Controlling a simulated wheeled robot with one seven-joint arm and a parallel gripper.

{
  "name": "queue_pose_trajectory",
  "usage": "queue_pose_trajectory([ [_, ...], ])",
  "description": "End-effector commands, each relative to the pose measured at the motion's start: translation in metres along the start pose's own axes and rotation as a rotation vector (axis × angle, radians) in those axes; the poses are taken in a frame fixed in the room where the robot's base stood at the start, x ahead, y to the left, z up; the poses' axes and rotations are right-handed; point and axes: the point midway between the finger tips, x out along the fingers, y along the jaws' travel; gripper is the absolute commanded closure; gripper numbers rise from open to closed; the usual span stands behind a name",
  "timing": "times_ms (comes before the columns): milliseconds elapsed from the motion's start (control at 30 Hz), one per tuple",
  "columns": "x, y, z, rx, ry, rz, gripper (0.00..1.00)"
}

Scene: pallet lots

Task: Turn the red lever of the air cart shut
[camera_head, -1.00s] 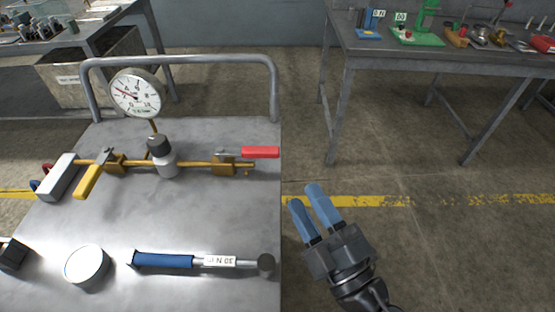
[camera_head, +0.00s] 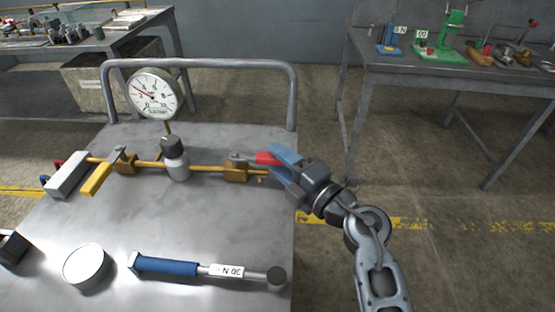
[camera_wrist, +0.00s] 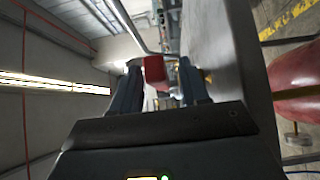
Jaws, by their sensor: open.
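The red lever (camera_head: 268,159) sits at the right end of the brass pipe on the air cart (camera_head: 220,225), above a brass valve body (camera_head: 236,172). It points right, in line with the pipe. My gripper (camera_head: 279,160) is at the cart's right edge, its blue fingers open and pointing left at the lever. In the wrist view the red lever (camera_wrist: 154,70) shows between the two fingertips (camera_wrist: 160,80), closer to the left one. Whether either finger touches it I cannot tell. The fingers hide part of the lever in the head view.
A yellow lever (camera_head: 96,179) is on the pipe's left part. A pressure gauge (camera_head: 153,93) and a grey rail (camera_head: 200,64) stand behind. A blue-handled tool (camera_head: 168,266) and a round tin (camera_head: 87,265) lie in front. A workbench (camera_head: 460,62) stands at the back right.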

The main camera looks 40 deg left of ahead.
Motion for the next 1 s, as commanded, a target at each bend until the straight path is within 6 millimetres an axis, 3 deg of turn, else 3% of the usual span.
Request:
queue_pose_trajectory([
  [167, 0.0117, -0.0001, 0.0, 0.0, -0.001, 0.0, 0.55],
  [433, 0.0128, 0.0004, 0.0001, 0.001, -0.001, 0.001, 0.55],
  [900, 0.0125, 0.0001, 0.0, 0.001, -0.001, 0.001, 1.0],
  [1000, 0.0125, 0.0, 0.0001, 0.001, -0.001, 0.001, 1.0],
])
